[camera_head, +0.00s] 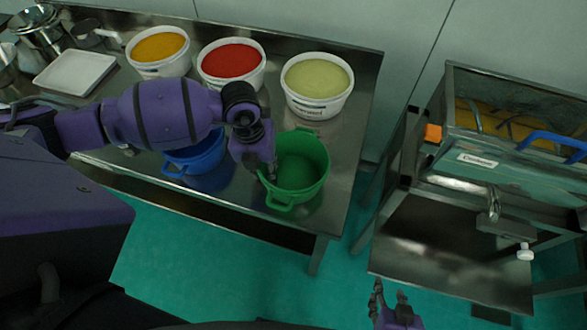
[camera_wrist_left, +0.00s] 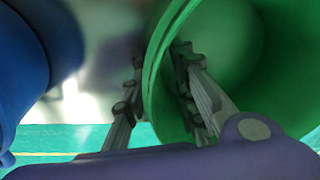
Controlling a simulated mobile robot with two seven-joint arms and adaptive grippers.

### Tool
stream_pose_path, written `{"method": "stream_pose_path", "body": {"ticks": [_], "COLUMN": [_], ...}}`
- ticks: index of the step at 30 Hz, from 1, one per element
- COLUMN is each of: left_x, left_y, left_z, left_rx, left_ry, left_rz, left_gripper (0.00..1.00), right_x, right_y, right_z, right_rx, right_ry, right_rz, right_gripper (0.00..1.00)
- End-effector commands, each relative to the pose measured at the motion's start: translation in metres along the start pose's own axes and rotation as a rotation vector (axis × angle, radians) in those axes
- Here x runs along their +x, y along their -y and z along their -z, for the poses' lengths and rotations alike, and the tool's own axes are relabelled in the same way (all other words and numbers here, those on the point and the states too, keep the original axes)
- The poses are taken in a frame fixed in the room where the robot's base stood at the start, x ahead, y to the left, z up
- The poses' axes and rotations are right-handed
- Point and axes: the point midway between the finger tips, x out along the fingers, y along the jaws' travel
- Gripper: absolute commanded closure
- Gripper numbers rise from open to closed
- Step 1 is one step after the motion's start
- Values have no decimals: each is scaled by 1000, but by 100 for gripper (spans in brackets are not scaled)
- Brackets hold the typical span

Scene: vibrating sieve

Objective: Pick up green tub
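The green tub (camera_head: 305,172) stands upright near the right front edge of the metal table, with a handle at its front. My left gripper (camera_head: 269,174) is at the tub's left rim. In the left wrist view the green tub's (camera_wrist_left: 228,45) rim runs between the fingers of the left gripper (camera_wrist_left: 160,62). One finger is inside the tub and one outside, with a gap between the outer finger and the wall. My right gripper (camera_head: 389,296) is low at the bottom of the head view, with its fingers apart and empty, away from the tub.
A blue tub (camera_head: 200,158) stands just left of the green one, partly behind my arm; it also shows in the wrist view (camera_wrist_left: 18,70). Tubs of yellow (camera_head: 158,48), red (camera_head: 231,62) and pale green (camera_head: 318,79) contents stand behind. A sieve machine (camera_head: 500,160) stands right, across a gap.

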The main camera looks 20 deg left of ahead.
Motion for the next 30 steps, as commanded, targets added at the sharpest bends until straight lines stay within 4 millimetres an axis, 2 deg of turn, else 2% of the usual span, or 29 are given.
{"method": "stream_pose_path", "body": {"ticks": [6, 12, 24, 30], "left_x": [0, 0, -2, -16], "left_y": [0, 0, 0, 2], "left_z": [-1, -1, -1, -2], "left_rx": [0, 0, 0, 0], "left_ry": [2, 2, 3, 5], "left_rz": [0, 0, 1, 1], "left_gripper": [76, 100, 100, 100], "right_x": [0, 1, 1, 1], "right_y": [0, 0, 0, 0], "right_z": [2, 4, 5, 6], "right_rx": [0, -1, -1, -1], "right_ry": [-4, -7, -8, -11], "right_rz": [0, 0, 0, 0], "right_gripper": [60, 60, 60, 60]}}
